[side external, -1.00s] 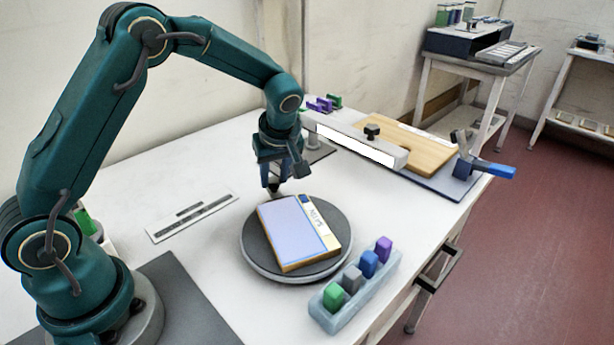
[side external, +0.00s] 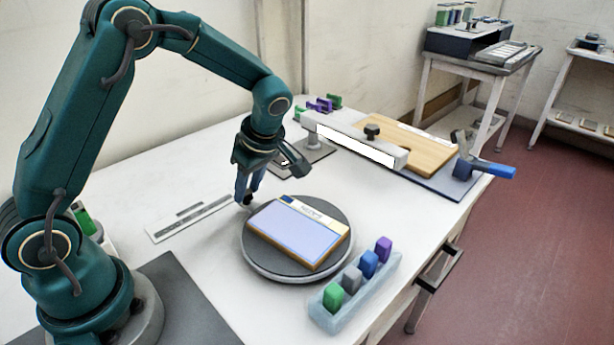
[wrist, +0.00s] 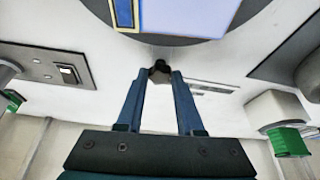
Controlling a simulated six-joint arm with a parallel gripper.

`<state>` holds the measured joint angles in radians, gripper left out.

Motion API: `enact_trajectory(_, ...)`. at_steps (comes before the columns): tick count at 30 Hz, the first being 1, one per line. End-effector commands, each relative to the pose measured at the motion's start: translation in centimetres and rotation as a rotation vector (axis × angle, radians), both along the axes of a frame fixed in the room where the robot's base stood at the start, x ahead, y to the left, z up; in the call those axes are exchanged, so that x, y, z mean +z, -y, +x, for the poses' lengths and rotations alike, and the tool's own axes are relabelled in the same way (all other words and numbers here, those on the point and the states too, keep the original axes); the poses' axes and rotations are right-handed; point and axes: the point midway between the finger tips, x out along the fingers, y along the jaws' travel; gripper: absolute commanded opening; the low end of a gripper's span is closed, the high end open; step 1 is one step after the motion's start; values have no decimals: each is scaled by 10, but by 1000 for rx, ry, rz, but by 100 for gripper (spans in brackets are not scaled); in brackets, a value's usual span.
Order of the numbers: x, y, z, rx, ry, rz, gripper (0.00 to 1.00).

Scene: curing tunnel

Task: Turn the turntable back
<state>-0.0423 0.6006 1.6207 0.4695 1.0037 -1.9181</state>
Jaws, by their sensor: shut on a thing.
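The round dark turntable (side external: 262,262) stands on the white table with a framed panel (side external: 300,235) lying on it. The panel has a lavender face, and its cream label strip with a blue corner lies along the far edge. My gripper (side external: 246,202) is at the turntable's far left rim, pointing down. In the wrist view my gripper (wrist: 160,75) is shut on a small dark knob (wrist: 160,66) at the turntable's rim (wrist: 165,38). The fingers partly hide the knob.
A pale rack (side external: 345,300) with several coloured blocks stands close to the turntable's near right. A white bar fixture (side external: 355,142) and a wooden board (side external: 425,155) are behind. A flat ruled strip (side external: 190,217) lies left of my gripper.

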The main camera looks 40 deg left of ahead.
Motion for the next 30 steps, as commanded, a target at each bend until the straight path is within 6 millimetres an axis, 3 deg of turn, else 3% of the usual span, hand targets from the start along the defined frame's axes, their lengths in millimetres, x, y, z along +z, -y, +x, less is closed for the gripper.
enact_trajectory(30, 0, 21, -57, 509, -4, 3, 0)
